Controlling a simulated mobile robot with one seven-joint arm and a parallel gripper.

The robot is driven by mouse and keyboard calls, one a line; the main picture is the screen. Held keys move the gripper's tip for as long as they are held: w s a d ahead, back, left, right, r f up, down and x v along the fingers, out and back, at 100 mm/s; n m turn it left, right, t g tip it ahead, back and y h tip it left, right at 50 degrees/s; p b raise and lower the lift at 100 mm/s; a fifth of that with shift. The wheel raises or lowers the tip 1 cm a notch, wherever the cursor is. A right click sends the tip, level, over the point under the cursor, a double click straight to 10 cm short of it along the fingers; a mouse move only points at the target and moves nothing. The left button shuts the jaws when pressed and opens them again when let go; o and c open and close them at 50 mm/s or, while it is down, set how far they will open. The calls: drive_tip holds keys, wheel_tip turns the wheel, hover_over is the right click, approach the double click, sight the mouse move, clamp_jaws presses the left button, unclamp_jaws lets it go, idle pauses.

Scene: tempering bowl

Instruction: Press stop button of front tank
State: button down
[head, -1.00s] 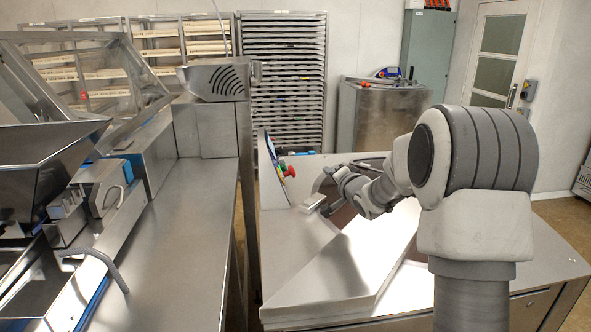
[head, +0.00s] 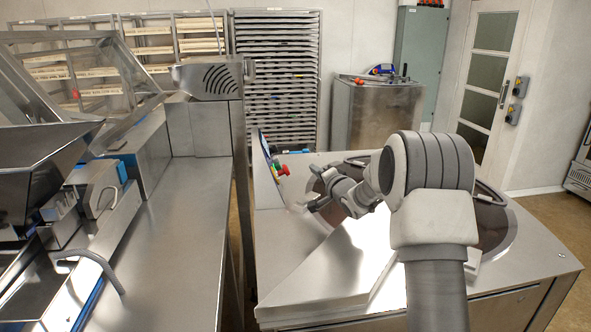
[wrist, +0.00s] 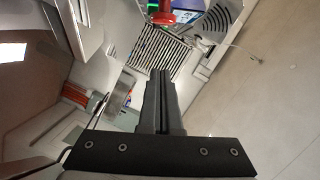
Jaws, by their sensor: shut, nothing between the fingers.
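The front tank (head: 290,235) is a steel unit with a round dark opening (head: 495,228) partly behind my arm. Its control panel (head: 266,150) stands upright at the left edge, seen nearly edge-on. A red button (head: 283,170) sticks out from it, with small green and yellow parts beside it. My gripper (head: 301,208) is shut and empty, apart from the red button, in front of it and slightly right. In the wrist view the shut fingers (wrist: 161,74) point up toward the red button (wrist: 174,16), near a green light (wrist: 152,4). Which part is the stop button is unclear.
A steel lid-like panel (head: 335,270) lies under my arm. A steel machine with a worktop (head: 175,235) stands left, across a narrow gap. Another tank (head: 378,115) and a tray rack (head: 275,85) stand behind. Open floor (head: 545,208) shows at right.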

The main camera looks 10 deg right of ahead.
sight(288, 172)
drive_tip(key=p+x, duration=0.1)
drive_tip(key=x, duration=0.5)
drive_tip(key=shift+w+a, duration=0.1)
drive_tip(key=shift+w, duration=0.05)
drive_tip(key=a, duration=0.1)
drive_tip(key=a+f, duration=0.1)
drive_tip(key=a, duration=0.1)
drive_tip(key=shift+f, duration=0.15)
drive_tip(key=shift+a+f, duration=0.2)
drive_tip(key=shift+a, duration=0.1)
drive_tip(key=shift+a+f+b, duration=0.45)
drive_tip(key=shift+a+b, duration=0.15)
drive_tip(key=shift+b, duration=0.05)
drive_tip(key=shift+a, duration=0.45)
